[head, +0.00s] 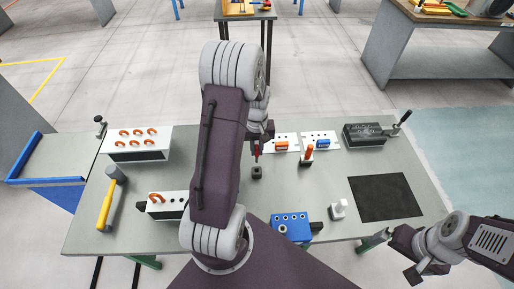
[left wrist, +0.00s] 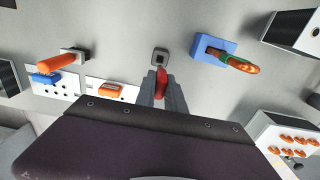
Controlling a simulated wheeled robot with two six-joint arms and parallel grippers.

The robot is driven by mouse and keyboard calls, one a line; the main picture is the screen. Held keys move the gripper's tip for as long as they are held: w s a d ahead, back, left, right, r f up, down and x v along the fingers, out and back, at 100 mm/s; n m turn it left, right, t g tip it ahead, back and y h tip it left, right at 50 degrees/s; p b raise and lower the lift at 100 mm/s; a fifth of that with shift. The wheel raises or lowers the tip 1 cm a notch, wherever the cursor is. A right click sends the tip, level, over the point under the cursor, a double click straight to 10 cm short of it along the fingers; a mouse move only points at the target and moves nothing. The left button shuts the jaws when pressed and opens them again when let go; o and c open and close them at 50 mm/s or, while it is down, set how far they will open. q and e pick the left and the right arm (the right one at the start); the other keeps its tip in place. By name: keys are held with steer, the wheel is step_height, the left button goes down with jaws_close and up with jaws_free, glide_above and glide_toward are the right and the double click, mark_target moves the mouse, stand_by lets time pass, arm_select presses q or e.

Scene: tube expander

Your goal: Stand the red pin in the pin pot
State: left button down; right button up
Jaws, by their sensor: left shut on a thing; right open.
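The red pin (left wrist: 161,82) is held between the fingers of my left gripper (left wrist: 162,92). In the head view the red pin (head: 258,150) shows just below the left gripper's fingers (head: 258,143), and it looks roughly upright. The pin pot (head: 257,172), a small dark square block, stands on the table just below the pin in the picture. It also shows in the left wrist view (left wrist: 160,57), just beyond the pin tip, with its opening visible. The pin looks apart from the pot. My right gripper (head: 396,258) is open and empty at the lower right.
White panels with an orange block (head: 281,146) and a blue block (head: 321,142) lie behind the pot. An orange-handled tool (head: 308,153) stands to its right. A blue holed block (head: 291,228) is nearer. A black mat (head: 385,197) lies right. My left arm hides some table.

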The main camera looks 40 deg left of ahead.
mark_target(257, 162)
arm_select(q)
step_height(257, 162, down, 5)
steer(key=b, duration=0.3)
steer(key=shift+f, duration=0.1)
steer(key=shift+f, duration=0.5)
steer(key=shift+f, duration=1.55)
stand_by(1.6)
steer(key=c, duration=1.3)
jaws_free()
steer(key=shift+c, duration=0.2)
steer(key=shift+o, duration=0.3)
steer(key=o, duration=1.1)
steer(key=shift+o, duration=0.2)
